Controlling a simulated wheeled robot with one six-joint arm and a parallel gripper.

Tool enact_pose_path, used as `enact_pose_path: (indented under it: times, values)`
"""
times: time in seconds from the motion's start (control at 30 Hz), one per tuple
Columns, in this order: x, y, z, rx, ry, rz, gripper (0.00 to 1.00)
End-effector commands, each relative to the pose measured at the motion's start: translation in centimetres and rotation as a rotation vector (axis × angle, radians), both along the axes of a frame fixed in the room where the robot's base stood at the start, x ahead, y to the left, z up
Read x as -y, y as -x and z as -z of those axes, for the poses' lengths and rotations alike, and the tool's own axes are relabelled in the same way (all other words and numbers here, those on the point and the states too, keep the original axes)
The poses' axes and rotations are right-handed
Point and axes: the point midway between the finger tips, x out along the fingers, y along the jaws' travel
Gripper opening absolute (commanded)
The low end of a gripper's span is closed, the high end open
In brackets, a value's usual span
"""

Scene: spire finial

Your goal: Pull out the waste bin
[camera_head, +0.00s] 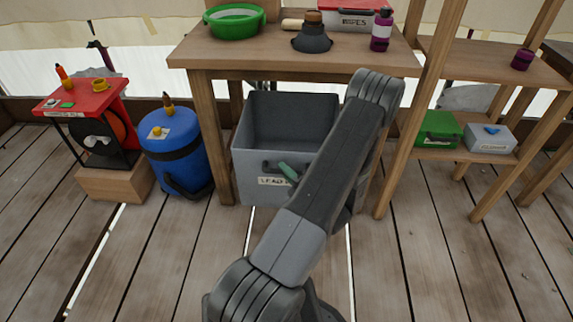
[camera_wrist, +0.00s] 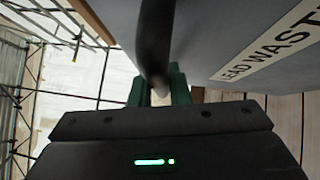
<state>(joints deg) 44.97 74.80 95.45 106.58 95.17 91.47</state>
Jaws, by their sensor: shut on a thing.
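The waste bin (camera_head: 256,165) is a grey open-topped box under the wooden table, with a cream label on its front. In the head view my arm crosses in front of its right side and hides part of it. My gripper (camera_head: 287,171), with green fingers, is at the bin's front by the dark handle (camera_head: 270,165). In the wrist view the gripper (camera_wrist: 159,92) is shut on the dark handle (camera_wrist: 154,45), with the bin's grey wall and label (camera_wrist: 275,45) on the right. The bin's inside looks empty where it shows.
The wooden table (camera_head: 290,56) stands above the bin, with its legs on both sides. A blue drum (camera_head: 176,152) stands close on the left, and a red-topped stand (camera_head: 85,98) is beyond it. The plank floor (camera_head: 170,260) in front is clear apart from my arm.

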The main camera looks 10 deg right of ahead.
Motion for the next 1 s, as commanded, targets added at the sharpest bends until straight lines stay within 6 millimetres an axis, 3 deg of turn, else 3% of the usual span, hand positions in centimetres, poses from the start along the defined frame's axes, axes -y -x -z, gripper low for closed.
enact_pose_path:
  times: [0.3, 0.7, 0.73, 0.83, 1.0]
  values:
    - [-0.8, 3.1, 0.0, 0.000, 0.000, 0.002, 0.00]
    - [-0.9, 3.4, 0.0, 0.001, 0.000, 0.002, 0.00]
    - [-0.9, 3.4, 0.0, 0.001, 0.000, 0.002, 0.18]
    - [-0.9, 3.3, 0.0, 0.001, 0.001, 0.001, 0.38]
    - [-0.9, 3.3, 0.0, 0.001, 0.000, 0.001, 0.38]
